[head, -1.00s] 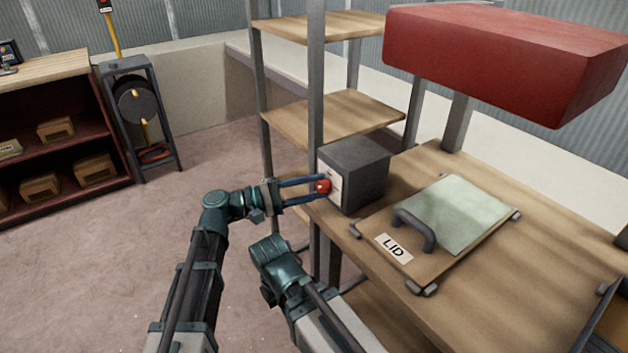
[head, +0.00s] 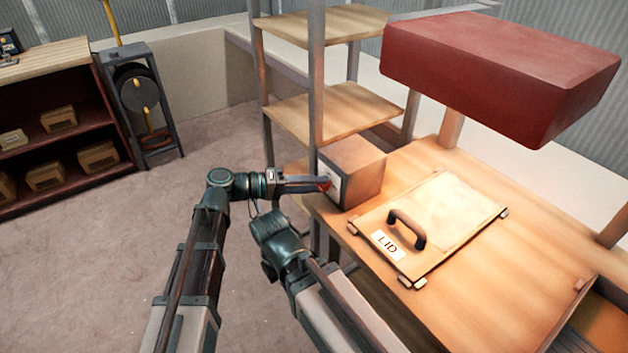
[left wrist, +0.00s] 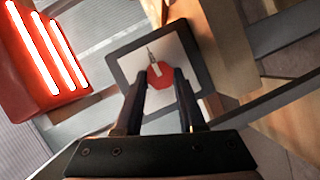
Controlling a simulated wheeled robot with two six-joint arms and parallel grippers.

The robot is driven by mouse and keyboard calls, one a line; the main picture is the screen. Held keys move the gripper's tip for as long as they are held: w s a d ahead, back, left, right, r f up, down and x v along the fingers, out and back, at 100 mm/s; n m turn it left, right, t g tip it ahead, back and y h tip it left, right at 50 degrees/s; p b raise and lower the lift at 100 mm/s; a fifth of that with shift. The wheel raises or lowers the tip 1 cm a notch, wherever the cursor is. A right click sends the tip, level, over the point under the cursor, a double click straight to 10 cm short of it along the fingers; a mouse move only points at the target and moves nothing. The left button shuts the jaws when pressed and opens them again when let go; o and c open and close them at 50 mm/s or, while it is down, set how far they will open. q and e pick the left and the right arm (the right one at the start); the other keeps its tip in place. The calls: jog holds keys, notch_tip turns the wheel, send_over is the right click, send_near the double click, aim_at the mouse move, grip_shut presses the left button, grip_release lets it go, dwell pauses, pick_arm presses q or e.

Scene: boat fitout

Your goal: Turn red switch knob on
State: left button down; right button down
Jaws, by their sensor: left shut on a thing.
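The red switch knob (head: 325,184) is on the left face of a box (head: 362,163) at the bench's left end; fingers partly hide it. In the left wrist view the knob (left wrist: 163,92) sits on a white plate (left wrist: 185,45) with a dark frame. Its pale pointer lines up with a mark on the plate. My left gripper (head: 322,184) is shut on the knob, one finger on each side, as the left wrist view (left wrist: 160,76) also shows. My right arm's links show low in the middle of the head view; its gripper is not seen.
A red lamp housing (head: 495,75) hangs over the bench; its tubes (left wrist: 45,45) glow in the wrist view. A board marked LID (head: 440,225) with a dark handle lies on the bench (head: 500,300). A shelf post (head: 317,80) stands close behind the box. Floor at left is clear.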

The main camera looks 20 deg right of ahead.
dwell(0.4)
pick_arm(q)
jog(key=c, duration=0.5)
grip_release()
jog(key=shift+a, duration=0.15)
jog(key=a+r+p, duration=0.2)
jog(key=a+p, duration=0.1)
jog(key=a, duration=1)
jog(key=shift+a+r, duration=0.15)
jog(key=shift+r, duration=0.2)
jog(key=shift+w, duration=0.1)
